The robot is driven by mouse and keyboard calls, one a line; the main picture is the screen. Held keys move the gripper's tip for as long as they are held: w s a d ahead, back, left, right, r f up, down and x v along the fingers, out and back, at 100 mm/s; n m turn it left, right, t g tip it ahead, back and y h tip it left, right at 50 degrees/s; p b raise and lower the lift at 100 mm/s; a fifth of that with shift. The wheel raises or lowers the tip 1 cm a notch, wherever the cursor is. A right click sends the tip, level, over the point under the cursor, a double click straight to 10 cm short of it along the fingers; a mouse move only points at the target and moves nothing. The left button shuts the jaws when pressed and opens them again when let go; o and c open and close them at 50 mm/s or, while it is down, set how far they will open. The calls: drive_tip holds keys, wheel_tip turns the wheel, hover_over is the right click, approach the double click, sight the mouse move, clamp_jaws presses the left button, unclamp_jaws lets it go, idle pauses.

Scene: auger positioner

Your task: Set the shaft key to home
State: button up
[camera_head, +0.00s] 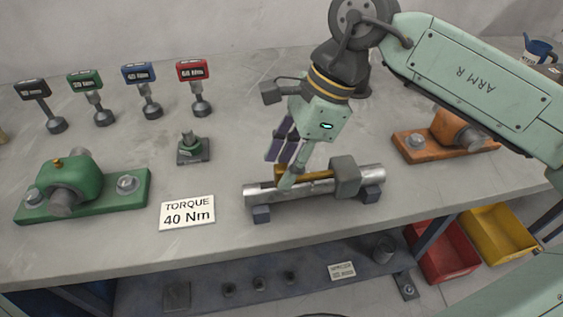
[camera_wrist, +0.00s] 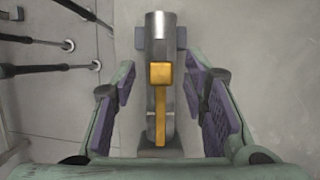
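A silver shaft (camera_head: 262,197) lies across two dark support blocks near the bench's front edge. The brass shaft key (camera_head: 318,175) lies along its top, and a grey block (camera_head: 345,176) sits around the shaft at the right. In the wrist view, the key (camera_wrist: 160,107) shows as a narrow bar with a wider square end, over the shaft (camera_wrist: 158,30). My gripper (camera_head: 284,166) is above the shaft's left half. In the wrist view, my gripper (camera_wrist: 160,88) is open, its purple pads on either side of the key with gaps. Contact cannot be seen.
A green bearing block (camera_head: 85,186) stands left and an orange one (camera_head: 447,135) right. A "TORQUE 40 Nm" sign (camera_head: 188,212) and a small dark stand (camera_head: 192,149) are left of the shaft. Several torque tools (camera_head: 150,98) stand behind. Red (camera_head: 443,255) and yellow (camera_head: 497,232) bins sit below.

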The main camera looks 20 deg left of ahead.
drive_tip(key=shift+x, duration=0.85)
drive_tip(key=shift+c, duration=0.2)
clamp_jaws()
